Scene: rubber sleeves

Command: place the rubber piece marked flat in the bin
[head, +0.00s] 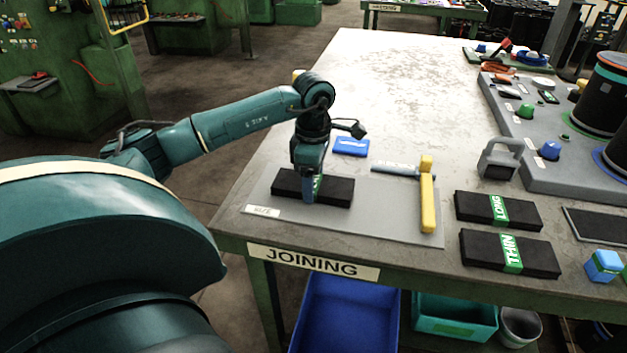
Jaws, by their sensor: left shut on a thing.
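My left gripper (309,199) reaches down from above and is shut on a black rubber piece (338,191) with a green label. The gripper hides most of that label, so I cannot read it. The piece is at the grey mat (390,222) near the table's front edge; I cannot tell whether it touches the mat. Two other black rubber pieces lie to the right: one marked LONG (470,208) and one marked THIN (535,258). A blue bin (345,318) stands below the table's front edge, under the JOINING sign. My right gripper is not in view.
A blue block (351,146) lies behind the mat. A teal bin (455,318) and a grey bucket (520,327) stand right of the blue bin. A grey fixture board (560,150) fills the right side. The table's far middle is clear.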

